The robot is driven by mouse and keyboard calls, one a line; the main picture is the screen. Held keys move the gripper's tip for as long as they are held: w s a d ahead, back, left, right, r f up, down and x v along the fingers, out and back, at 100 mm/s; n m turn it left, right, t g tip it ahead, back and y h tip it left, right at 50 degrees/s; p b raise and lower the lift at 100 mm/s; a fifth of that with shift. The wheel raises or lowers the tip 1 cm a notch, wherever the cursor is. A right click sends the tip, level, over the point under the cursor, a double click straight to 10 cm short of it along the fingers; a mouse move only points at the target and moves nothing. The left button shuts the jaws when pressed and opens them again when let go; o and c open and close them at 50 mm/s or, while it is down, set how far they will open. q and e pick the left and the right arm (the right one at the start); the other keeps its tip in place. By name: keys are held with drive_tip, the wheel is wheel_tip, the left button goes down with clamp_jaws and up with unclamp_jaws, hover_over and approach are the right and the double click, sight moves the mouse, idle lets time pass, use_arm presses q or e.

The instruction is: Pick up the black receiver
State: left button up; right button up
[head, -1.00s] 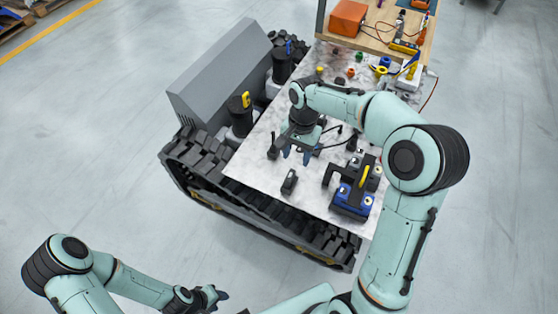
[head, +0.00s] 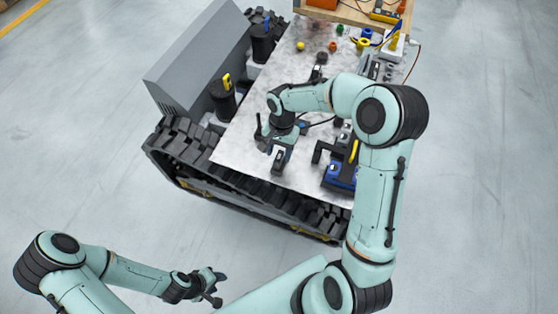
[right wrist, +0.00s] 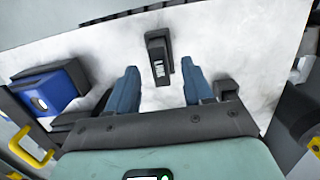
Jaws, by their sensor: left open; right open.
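A small black receiver (head: 279,163) with a pale label lies on the light worktop (head: 236,152) near its front edge. It also shows in the right wrist view (right wrist: 158,57), just ahead of and between the blue fingertips. My right gripper (head: 278,155) is open and sits above the receiver; in the right wrist view its two fingers (right wrist: 161,76) point toward it, with bare worktop on both sides. I cannot tell whether the fingers reach down beside it. My left gripper (head: 213,285) is open and empty, low in the head view, away from the worktop.
A blue and black device with a yellow handle (head: 341,172) stands right of the receiver. A dark block (right wrist: 226,89) lies close to one finger in the right wrist view. Black canisters (head: 222,98) stand at the left beside a grey housing (head: 200,62). Tracks (head: 250,192) border the worktop.

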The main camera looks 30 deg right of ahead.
sight(279, 156)
drive_tip(key=shift+s+a+f, duration=0.1)
drive_tip(key=shift+a+f, duration=0.05)
drive_tip(key=shift+f, duration=1.4)
clamp_jaws()
drive_tip(key=shift+r, duration=0.2)
